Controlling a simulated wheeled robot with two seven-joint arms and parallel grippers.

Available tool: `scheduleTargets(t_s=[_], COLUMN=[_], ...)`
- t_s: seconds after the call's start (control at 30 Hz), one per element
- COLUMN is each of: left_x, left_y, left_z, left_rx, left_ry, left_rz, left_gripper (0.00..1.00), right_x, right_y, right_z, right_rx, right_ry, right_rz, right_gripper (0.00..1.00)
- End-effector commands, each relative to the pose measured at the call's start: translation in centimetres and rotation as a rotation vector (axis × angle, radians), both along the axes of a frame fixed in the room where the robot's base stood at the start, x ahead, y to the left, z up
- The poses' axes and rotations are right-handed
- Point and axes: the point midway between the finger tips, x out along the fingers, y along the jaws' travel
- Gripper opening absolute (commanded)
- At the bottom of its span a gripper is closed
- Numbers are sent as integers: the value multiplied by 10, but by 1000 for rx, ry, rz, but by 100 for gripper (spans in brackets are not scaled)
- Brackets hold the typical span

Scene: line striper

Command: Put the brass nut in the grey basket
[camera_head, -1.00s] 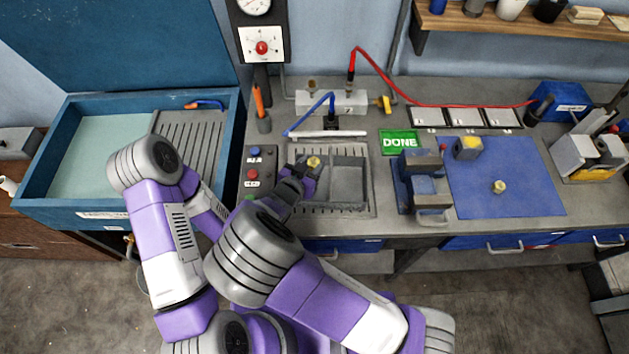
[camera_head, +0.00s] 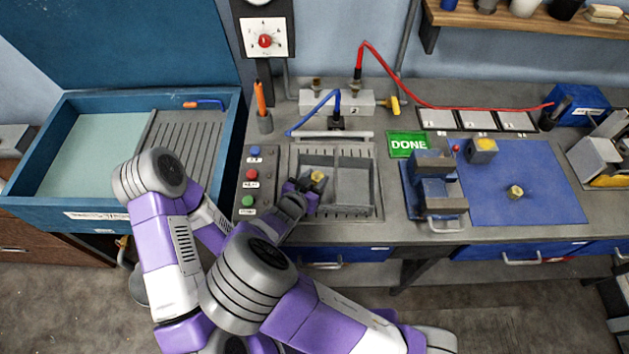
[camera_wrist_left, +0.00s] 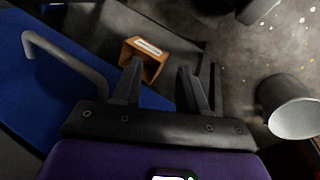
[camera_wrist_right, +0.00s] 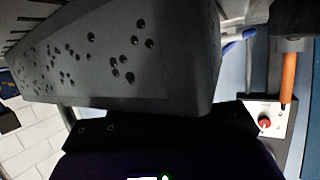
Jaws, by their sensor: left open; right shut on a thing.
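The grey basket (camera_head: 354,182), with a divider, stands in a grey ribbed tray on the bench. In the right wrist view a dark perforated grey wall, seemingly the basket's, hides the fingertips and nut. My left gripper (camera_wrist_left: 160,85) is open and empty in its wrist view, and hidden behind my arms in the head view.
Another brass-coloured piece (camera_head: 515,192) lies on the blue mat (camera_head: 540,205). A blue and grey vise-like fixture (camera_head: 432,185) stands between mat and tray. A control panel (camera_head: 252,190) with buttons adjoins the tray's left side. A blue sink (camera_head: 75,205) is farther left.

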Motion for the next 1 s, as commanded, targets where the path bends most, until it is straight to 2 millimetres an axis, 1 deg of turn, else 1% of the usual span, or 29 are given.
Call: scheduleTargets(t_s=[0.07,0.57,0.6,0.63,0.9,1.0], left_x=[0,0,0,0,0,0], left_y=[0,0,0,0,0,0], left_z=[0,-6,-6,-6,-6,-3], left_rx=[0,0,0,0,0,0], left_ry=[0,0,0,0,0,0], left_rz=[0,0,0,0,0,0], left_gripper=[43,43,43,43,43,43], right_x=[0,-2,-2,-2,-3,-3], right_y=[0,-1,-1,-1,-3,-3], right_z=[0,-17,-17,-18,-19,-12], right_rx=[0,2,1,1,0,-1], right_ry=[-1,11,13,13,14,13], right_rz=[0,-1,-1,-2,-7,-7], right_gripper=[8,8,47,52,52,52])
